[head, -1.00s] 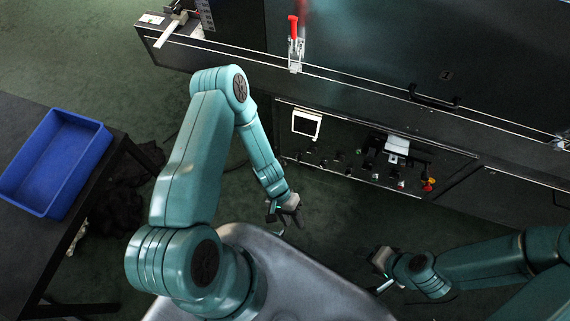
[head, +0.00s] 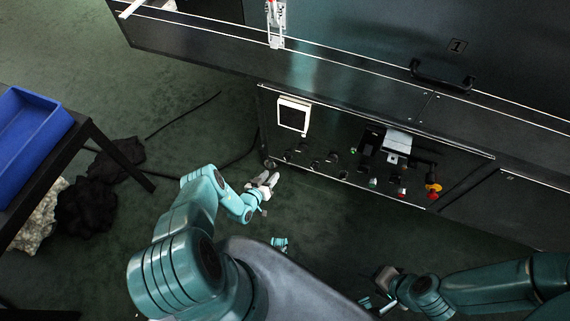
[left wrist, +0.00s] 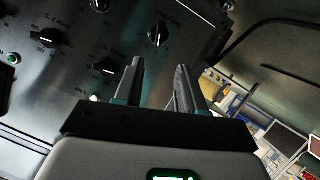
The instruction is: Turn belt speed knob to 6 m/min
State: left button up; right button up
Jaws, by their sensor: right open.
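The control panel (head: 345,150) is a dark plate on the machine's lower front with a row of small black knobs along its lower part. In the left wrist view several round black knobs with white pointers show, among them one just beyond my fingertips (left wrist: 158,33) and one to their left (left wrist: 106,68). Their labels are too small to read, so I cannot tell which is belt speed. My left gripper (head: 268,180) is at the panel's lower left corner; its fingers (left wrist: 160,66) are apart with nothing between them. My right gripper (head: 375,290) is open, low and away from the panel.
A white-framed screen (head: 293,115) is at the panel's upper left. A red button with a yellow surround (head: 433,191) is at its right end. A black handle (head: 441,77) juts out above. A blue bin (head: 30,140) sits on a table at left. A cable lies on the floor.

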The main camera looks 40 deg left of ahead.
aim_at(285, 159)
pick_arm(q)
jog(key=b+x, duration=1.1)
jog(key=shift+w+d+f+b, duration=0.1)
jog(key=shift+w+f+b, duration=0.15)
jog(key=shift+f+b, duration=0.05)
jog(key=shift+w, duration=0.45)
jog(key=c, duration=0.7)
